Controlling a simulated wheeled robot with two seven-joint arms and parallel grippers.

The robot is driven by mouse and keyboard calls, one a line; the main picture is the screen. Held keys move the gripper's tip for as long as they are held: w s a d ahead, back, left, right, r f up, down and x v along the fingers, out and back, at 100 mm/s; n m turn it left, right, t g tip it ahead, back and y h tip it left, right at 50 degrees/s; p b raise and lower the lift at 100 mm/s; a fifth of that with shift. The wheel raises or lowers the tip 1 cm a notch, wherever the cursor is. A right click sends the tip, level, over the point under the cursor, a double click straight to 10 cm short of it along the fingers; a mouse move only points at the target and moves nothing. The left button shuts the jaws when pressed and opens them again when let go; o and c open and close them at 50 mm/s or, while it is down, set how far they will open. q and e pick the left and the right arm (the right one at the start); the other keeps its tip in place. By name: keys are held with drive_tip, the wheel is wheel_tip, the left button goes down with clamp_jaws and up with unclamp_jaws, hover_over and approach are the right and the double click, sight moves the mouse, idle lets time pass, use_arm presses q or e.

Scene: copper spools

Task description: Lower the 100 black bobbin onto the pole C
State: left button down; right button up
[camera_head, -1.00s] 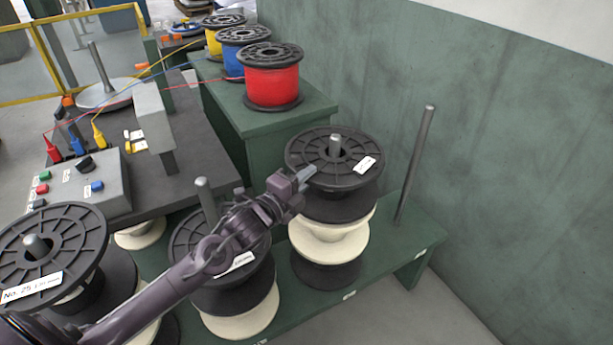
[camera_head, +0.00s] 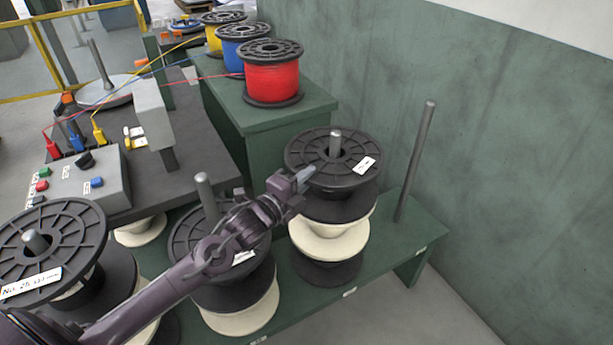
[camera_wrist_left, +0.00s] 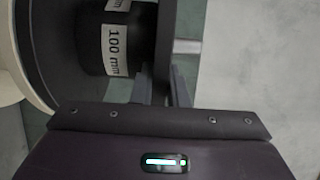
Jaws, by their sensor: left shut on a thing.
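The black bobbin (camera_head: 308,173), with a white label on its top flange, is around a pole (camera_head: 335,142) whose tip rises through its centre hole. Under it on the same pole are a cream spool and a black spool. My left gripper (camera_head: 305,177) is shut on the near-left rim of the top flange. In the left wrist view the flange (camera_wrist_left: 164,45) runs between the fingers (camera_wrist_left: 170,88), and the bobbin's core (camera_wrist_left: 90,45) carries a "100 mm" label. I cannot read the pole letters. My right gripper is not in view.
A bare pole (camera_head: 415,160) stands to the right on the green bench (camera_head: 395,245). Two other loaded poles stand to the left, one with a "No. 25" bobbin (camera_head: 70,232). Red (camera_head: 272,82), blue and yellow wire spools sit behind. A green wall (camera_head: 510,190) is at the right.

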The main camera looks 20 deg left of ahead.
use_arm(q)
drive_tip(key=shift+r, duration=0.15)
drive_tip(key=c, duration=1.4)
unclamp_jaws()
drive_tip(key=shift+o, duration=0.3)
drive_tip(key=shift+f, duration=0.25)
drive_tip(key=shift+s, duration=0.1)
drive_tip(key=v, duration=0.7)
drive_tip(key=shift+s+a+r, duration=0.15)
drive_tip(key=shift+s+r, duration=0.05)
drive_tip(key=shift+s, duration=0.1)
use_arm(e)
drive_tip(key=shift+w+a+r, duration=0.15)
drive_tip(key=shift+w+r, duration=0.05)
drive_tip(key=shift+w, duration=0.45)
